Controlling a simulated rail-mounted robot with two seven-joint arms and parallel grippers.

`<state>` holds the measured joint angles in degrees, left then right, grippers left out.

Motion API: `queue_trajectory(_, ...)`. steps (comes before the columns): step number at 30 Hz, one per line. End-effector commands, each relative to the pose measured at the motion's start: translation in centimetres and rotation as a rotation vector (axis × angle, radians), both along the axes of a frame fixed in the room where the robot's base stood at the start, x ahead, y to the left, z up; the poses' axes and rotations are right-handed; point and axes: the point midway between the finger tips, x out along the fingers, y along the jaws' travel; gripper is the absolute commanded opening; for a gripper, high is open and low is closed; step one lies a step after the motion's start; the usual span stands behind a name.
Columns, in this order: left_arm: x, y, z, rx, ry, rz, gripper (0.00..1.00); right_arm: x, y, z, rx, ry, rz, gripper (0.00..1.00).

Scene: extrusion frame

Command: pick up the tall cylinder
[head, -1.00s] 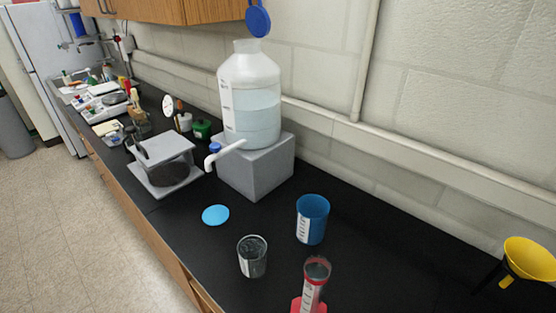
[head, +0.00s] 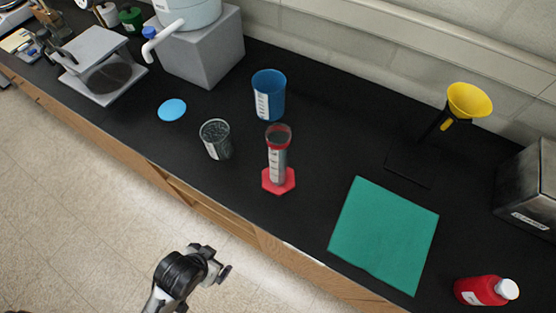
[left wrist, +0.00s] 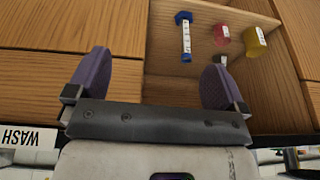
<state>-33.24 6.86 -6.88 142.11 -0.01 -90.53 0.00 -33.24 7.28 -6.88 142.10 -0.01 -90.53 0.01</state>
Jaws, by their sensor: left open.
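A tall clear graduated cylinder (head: 278,160) with a red collar and red hexagonal base stands upright on the black counter in the head view. In the left wrist view, a slim white-marked cylinder with blue ends (left wrist: 186,38) shows inside a wooden compartment. My left gripper (head: 222,270) is low in the head view, in front of the counter and apart from the red-based cylinder. In the left wrist view its two purple fingers (left wrist: 155,64) are spread wide with nothing between them, facing the wooden fronts. My right gripper is not in view.
A glass beaker (head: 215,139) and blue beaker (head: 268,96) stand close to the red-based cylinder. A green mat (head: 384,235) lies to its right, with a yellow funnel (head: 469,99) and red bottle (head: 480,291) beyond. Red (left wrist: 222,35) and yellow (left wrist: 255,42) containers share the wooden compartment.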

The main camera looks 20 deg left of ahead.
Motion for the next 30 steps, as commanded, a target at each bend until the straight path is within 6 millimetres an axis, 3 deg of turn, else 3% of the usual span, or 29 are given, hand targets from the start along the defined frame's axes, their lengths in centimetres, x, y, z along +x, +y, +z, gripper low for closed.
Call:
queue_trajectory(14,0.00,0.01,-0.01,0.000,0.000,0.000,0.99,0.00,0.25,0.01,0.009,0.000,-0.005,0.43)
queue_trajectory(22,0.00,0.01,-0.01,0.000,0.000,0.000,0.76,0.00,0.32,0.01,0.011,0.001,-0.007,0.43)
queue_trajectory(30,0.03,0.03,-0.01,0.000,0.000,-0.001,0.76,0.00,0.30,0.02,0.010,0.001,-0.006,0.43)
